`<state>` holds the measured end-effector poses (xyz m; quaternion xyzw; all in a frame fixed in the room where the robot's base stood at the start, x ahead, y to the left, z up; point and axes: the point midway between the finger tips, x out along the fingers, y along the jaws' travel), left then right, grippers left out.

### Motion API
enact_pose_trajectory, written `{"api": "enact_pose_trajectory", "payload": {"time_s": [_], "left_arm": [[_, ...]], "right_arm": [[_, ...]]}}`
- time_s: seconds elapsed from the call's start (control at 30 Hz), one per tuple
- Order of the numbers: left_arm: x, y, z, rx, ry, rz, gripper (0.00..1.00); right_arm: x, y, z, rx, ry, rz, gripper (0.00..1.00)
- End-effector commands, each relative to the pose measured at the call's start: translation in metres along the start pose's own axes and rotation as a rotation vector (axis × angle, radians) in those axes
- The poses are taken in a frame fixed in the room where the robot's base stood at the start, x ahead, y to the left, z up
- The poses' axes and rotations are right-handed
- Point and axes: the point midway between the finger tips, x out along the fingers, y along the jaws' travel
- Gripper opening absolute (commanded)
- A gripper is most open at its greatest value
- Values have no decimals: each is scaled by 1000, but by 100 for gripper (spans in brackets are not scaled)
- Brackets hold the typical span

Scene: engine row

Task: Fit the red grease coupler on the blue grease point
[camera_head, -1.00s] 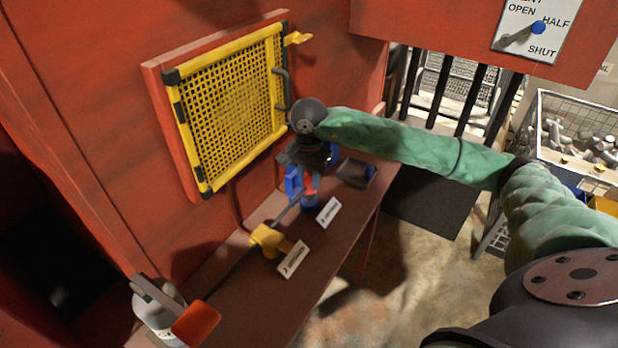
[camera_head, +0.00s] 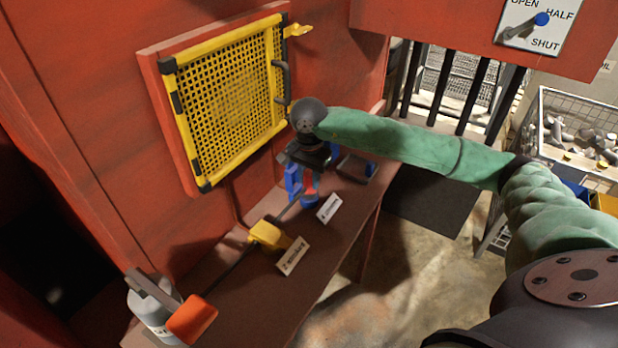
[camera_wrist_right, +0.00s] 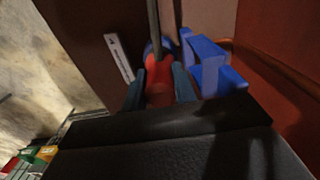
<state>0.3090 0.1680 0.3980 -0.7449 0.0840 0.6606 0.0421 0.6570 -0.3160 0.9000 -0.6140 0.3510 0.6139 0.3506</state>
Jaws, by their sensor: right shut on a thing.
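My right gripper (camera_head: 311,181) points down over the shelf and is shut on the red grease coupler (camera_head: 312,187). In the right wrist view the coupler (camera_wrist_right: 158,82) sits between the two fingers. The blue grease point (camera_head: 310,202) stands on the shelf directly below the coupler. In the wrist view a little of its blue (camera_wrist_right: 150,48) shows past the coupler's far end. The two look close together or touching, but I cannot tell whether the coupler is seated. My left gripper is not in view.
A blue bracket-like part (camera_head: 292,182) stands close beside the gripper. A white label (camera_head: 329,208) is in front of the blue point. A yellow fitting (camera_head: 268,236) and an orange block (camera_head: 192,318) sit nearer on the shelf. A yellow mesh guard (camera_head: 228,100) is on the red wall.

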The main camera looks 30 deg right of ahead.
Motion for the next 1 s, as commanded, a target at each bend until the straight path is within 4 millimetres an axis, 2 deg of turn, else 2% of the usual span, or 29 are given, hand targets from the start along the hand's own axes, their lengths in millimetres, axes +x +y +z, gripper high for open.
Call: {"api": "enact_pose_trajectory", "payload": {"time_s": [0.17, 0.2, 0.3, 0.33, 0.67, 0.77, 1.0], "left_arm": [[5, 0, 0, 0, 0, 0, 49], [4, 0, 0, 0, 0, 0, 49], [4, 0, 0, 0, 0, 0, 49], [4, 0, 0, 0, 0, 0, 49], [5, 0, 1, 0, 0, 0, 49], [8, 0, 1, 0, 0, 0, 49], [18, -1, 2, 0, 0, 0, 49]], "right_arm": [[4, 0, 0, 0, 0, -1, 0], [3, 0, 0, 0, 0, -1, 30], [3, 0, 0, 0, 0, -1, 49], [3, 0, 0, 0, 0, -1, 53], [1, 0, 0, 0, 0, -1, 53], [-6, -1, -1, 1, 1, -3, 53], [-43, -1, 0, -1, 2, -4, 53]]}}
